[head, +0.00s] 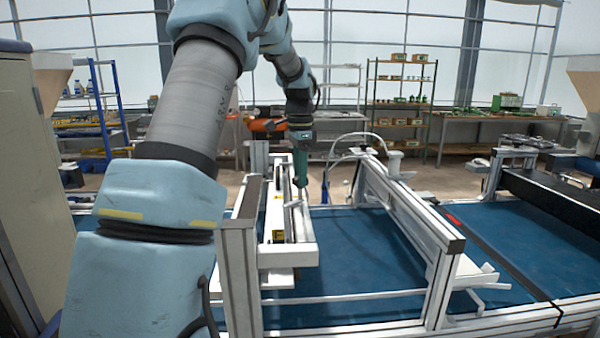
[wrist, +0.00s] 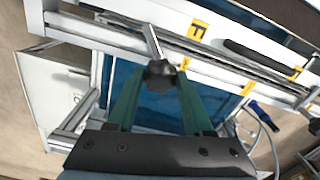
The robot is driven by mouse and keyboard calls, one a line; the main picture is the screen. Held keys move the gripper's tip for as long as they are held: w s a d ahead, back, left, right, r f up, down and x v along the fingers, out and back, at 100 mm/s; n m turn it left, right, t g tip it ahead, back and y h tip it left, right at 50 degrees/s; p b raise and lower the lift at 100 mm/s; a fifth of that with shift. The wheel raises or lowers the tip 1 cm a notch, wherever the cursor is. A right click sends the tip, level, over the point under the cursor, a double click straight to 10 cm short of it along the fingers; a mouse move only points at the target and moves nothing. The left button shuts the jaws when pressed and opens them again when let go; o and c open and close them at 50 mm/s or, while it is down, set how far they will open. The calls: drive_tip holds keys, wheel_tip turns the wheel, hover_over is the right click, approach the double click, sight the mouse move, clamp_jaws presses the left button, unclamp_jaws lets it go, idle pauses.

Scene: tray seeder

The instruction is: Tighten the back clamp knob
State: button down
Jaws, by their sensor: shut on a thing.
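The clamp knob (wrist: 160,75) is small, black and lobed. In the wrist view it sits between the two green fingertips of my gripper (wrist: 159,72), with a metal rod (wrist: 153,42) running up from it beside the white rail. My gripper is shut on this knob. In the head view my gripper (head: 300,168) points down over the far part of the white seeder frame (head: 288,256). The knob cannot be made out there.
A blue conveyor belt (head: 355,240) runs under the frame. A pale metal gantry (head: 405,215) stands to the right. The wrist view shows yellow labels (wrist: 198,29) on the rail and a blue hose fitting (wrist: 262,116) at the right.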

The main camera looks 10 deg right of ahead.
drive_tip(key=m+p, duration=0.1)
drive_tip(key=m, duration=0.3)
drive_tip(key=shift+m+p, duration=0.4)
drive_tip(key=shift+m, duration=1.4)
drive_tip(key=shift+c, duration=1.5)
unclamp_jaws()
drive_tip(key=shift+r, duration=0.1)
wheel_tip(320, 180, up, 11)
drive_tip(key=b, duration=0.3)
drive_tip(key=shift+f, duration=0.2)
drive_tip(key=shift+s+d, duration=0.1)
